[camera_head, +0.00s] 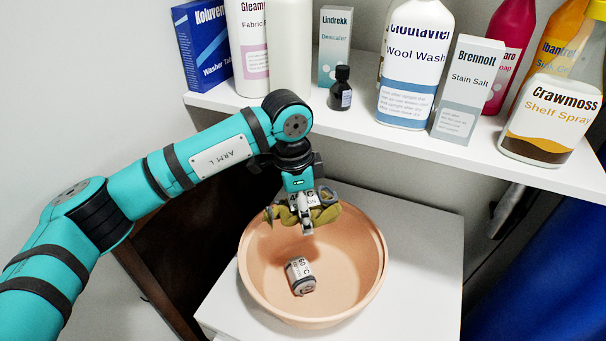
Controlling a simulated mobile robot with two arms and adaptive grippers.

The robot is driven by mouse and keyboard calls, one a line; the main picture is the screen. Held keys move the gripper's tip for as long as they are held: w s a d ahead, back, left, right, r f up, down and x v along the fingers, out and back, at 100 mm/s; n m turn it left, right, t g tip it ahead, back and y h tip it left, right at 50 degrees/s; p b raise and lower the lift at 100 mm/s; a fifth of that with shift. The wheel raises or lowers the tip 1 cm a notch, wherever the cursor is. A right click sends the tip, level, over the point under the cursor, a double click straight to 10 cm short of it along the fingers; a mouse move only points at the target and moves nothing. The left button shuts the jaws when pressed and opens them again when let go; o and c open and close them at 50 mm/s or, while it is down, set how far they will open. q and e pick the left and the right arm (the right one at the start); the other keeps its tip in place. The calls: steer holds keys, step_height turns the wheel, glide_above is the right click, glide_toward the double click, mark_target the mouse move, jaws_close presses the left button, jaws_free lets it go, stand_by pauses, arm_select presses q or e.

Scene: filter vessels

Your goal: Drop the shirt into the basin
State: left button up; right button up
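A round peach-coloured basin (350,282) stands on a white surface in the lower middle. My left gripper (306,222) points down over the back part of the basin. It is shut on an olive-green bundle, which looks like the shirt (327,215), with a pale label reading "40 °C". The bundle sticks out on both sides of the fingers, and the gripper hides its middle. It hangs above the basin floor. A small grey rolled item (300,276) with a "60 °C" label lies on the basin floor. My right gripper is out of view.
A white shelf (345,123) runs behind and above the basin. It holds several bottles and boxes, with a small dark bottle (340,92) near its front edge. The white surface (425,255) is bare to the right of the basin. A blue thing (545,270) stands at the far right.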

arm_select(q)
steer(key=shift+w+a+r, duration=0.1)
steer(key=shift+r, duration=0.15)
steer(key=shift+s+f, duration=0.1)
steer(key=shift+s, duration=0.1)
step_height(320, 180, down, 6)
steer(key=b, duration=0.3)
steer(key=shift+r, duration=0.25)
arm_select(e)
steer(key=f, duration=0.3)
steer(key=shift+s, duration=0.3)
arm_select(q)
steer(key=shift+s+d, duration=0.1)
steer(key=shift+d, duration=0.1)
steer(key=o, duration=1.3)
